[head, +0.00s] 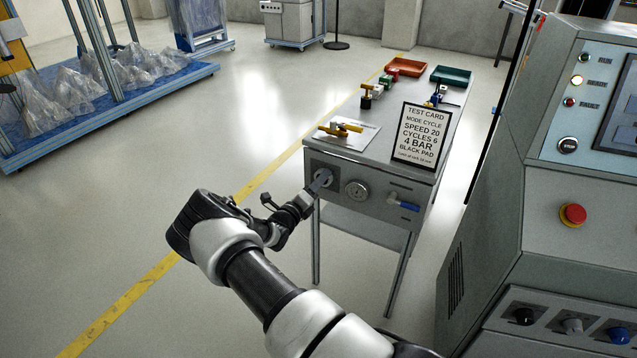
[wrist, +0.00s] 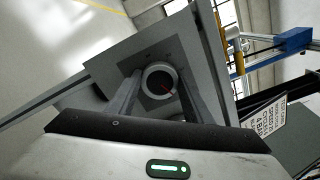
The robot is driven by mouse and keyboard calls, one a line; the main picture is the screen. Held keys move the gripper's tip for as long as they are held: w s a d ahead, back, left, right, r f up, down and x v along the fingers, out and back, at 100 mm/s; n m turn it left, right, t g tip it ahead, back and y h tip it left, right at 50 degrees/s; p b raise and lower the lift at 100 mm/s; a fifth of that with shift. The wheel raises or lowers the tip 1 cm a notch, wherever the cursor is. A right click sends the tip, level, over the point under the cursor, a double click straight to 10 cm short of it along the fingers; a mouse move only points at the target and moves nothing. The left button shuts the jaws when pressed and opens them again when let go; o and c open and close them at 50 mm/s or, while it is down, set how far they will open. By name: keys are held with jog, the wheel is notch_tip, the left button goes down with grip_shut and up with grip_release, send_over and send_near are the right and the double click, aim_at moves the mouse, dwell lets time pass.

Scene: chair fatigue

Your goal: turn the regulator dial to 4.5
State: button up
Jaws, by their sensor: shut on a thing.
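The regulator dial (head: 325,176) is a round grey knob on the front panel of the small grey bench. My gripper (head: 312,188) reaches it from the front left and is shut on it. In the wrist view the dial (wrist: 160,82) shows a grey rim, a dark face and a short red mark toward the lower right. My gripper's fingers (wrist: 157,92) lie on its left and right sides. The scale around the dial is too small to read. A round pressure gauge (head: 358,190) sits right of the dial; its reading is not legible.
A blue-handled valve (head: 404,205) is right of the gauge. A test card (head: 419,135) reading "4 BAR" stands on the bench top (head: 400,104). A large console (head: 570,205) with a red button (head: 573,214) stands at the right. Floor left of the bench is clear.

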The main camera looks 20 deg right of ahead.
jog(key=o, duration=1)
jog(key=shift+o, duration=0.2)
jog(key=p+v, duration=0.3)
jog(key=v, duration=1.4)
jog(key=shift+s+a, duration=0.2)
